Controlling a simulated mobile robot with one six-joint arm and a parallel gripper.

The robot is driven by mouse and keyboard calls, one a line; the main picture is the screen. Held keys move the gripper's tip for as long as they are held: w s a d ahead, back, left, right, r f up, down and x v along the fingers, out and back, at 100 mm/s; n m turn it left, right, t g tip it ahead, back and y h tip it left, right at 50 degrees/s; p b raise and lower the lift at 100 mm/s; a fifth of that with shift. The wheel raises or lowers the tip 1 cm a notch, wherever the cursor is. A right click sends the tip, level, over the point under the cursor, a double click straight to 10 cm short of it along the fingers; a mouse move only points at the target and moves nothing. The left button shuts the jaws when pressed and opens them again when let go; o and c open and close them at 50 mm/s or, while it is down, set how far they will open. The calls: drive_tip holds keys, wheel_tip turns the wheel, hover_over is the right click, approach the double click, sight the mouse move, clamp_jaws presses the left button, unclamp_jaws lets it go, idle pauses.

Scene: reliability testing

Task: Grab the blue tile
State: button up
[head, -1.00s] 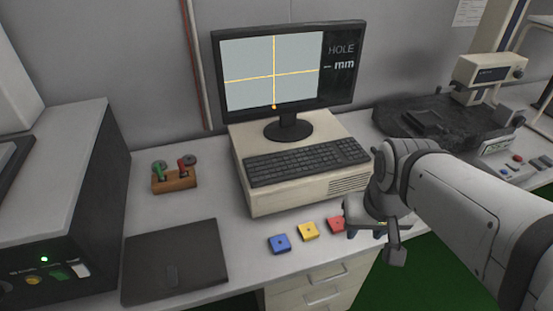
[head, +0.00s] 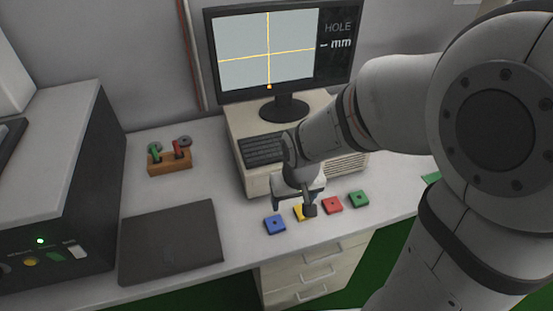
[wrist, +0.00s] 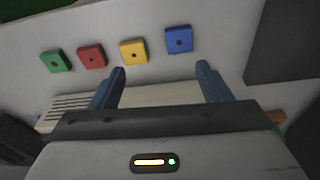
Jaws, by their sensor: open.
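The blue tile (head: 274,225) lies flat on the desk near its front edge, at the left end of a row of coloured tiles. It also shows in the wrist view (wrist: 179,39), at the right end of the row, beyond the fingertips. My gripper (head: 292,208) is just above and behind the row, near the yellow tile (head: 301,212), which it partly covers in the head view. In the wrist view my gripper (wrist: 161,80) has its two blue fingers apart with nothing between them.
A red tile (head: 332,205) and a green tile (head: 358,199) lie to the right of the yellow one. A dark flat pad (head: 170,243) lies to the left. A computer (head: 240,155) with keyboard and monitor stands behind. A wooden block (head: 170,162) with plugs is at back left.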

drive_tip(key=n, duration=0.1)
approach(275, 222)
drive_tip(key=shift+s+a+f, duration=0.1)
drive_tip(key=shift+s+f, duration=0.05)
drive_tip(key=shift+f, duration=0.2)
drive_tip(key=shift+w+a+f, duration=0.1)
drive_tip(key=shift+w+f, duration=0.1)
drive_tip(key=shift+f, duration=1)
drive_tip(key=shift+w+f, duration=0.25)
drive_tip(key=shift+f, duration=0.6)
drive_tip(key=shift+w+f, duration=0.25)
drive_tip(key=shift+f, duration=0.65)
drive_tip(key=shift+w+f, duration=0.2)
drive_tip(key=shift+f, duration=0.65)
drive_tip(key=shift+c, duration=0.4)
drive_tip(key=c, duration=1)
